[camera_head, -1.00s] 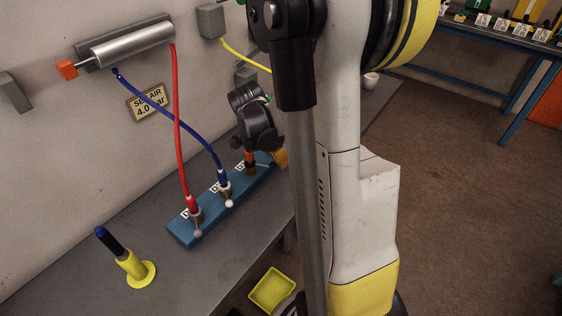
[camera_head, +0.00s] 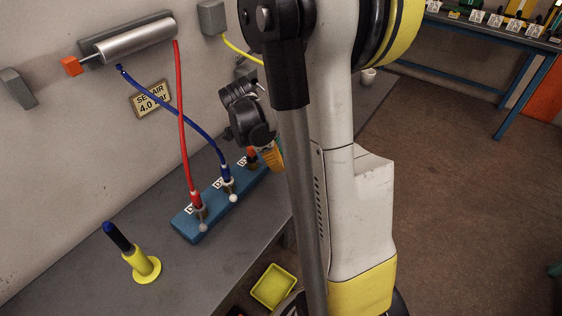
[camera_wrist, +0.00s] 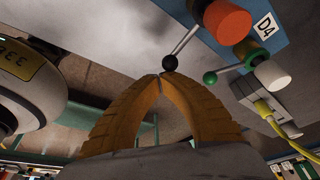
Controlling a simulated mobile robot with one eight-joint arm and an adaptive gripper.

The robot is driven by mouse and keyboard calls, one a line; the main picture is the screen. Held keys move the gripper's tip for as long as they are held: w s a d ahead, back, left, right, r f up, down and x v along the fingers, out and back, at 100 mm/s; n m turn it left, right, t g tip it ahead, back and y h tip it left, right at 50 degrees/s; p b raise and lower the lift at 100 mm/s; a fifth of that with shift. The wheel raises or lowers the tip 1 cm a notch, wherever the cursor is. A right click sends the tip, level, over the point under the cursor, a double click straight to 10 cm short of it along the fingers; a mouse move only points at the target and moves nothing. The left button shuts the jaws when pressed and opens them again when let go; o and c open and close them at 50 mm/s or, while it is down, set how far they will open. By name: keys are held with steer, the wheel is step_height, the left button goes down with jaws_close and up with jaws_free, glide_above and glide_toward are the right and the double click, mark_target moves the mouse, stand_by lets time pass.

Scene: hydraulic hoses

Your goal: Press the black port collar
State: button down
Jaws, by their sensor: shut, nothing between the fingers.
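In the wrist view, a black ball (camera_wrist: 169,63) sits on a thin metal rod beside an orange-red capped port (camera_wrist: 228,20). I take this ball and rod to be part of the black port collar; the collar's ring itself is not clearly seen. My gripper's yellow fingers (camera_wrist: 160,77) are shut and empty, tips right at the black ball; I cannot tell whether they touch it. In the head view my gripper (camera_head: 272,157) is at the far end of the blue port block (camera_head: 188,230), by the orange-red cap (camera_head: 252,153), and the black ball is hidden.
A green ball (camera_wrist: 210,78) on a rod stands close by, beside a white fitting (camera_wrist: 272,74) and the D4 label. The red hose (camera_head: 183,120) and blue hose (camera_head: 185,125) run to nearer ports. A yellow stand (camera_head: 146,266) is on the bench.

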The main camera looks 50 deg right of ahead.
steer(key=shift+a, duration=1.7)
steer(key=shift+s+a, duration=0.1)
steer(key=shift+s+a, duration=0.45)
steer(key=shift+s, duration=0.05)
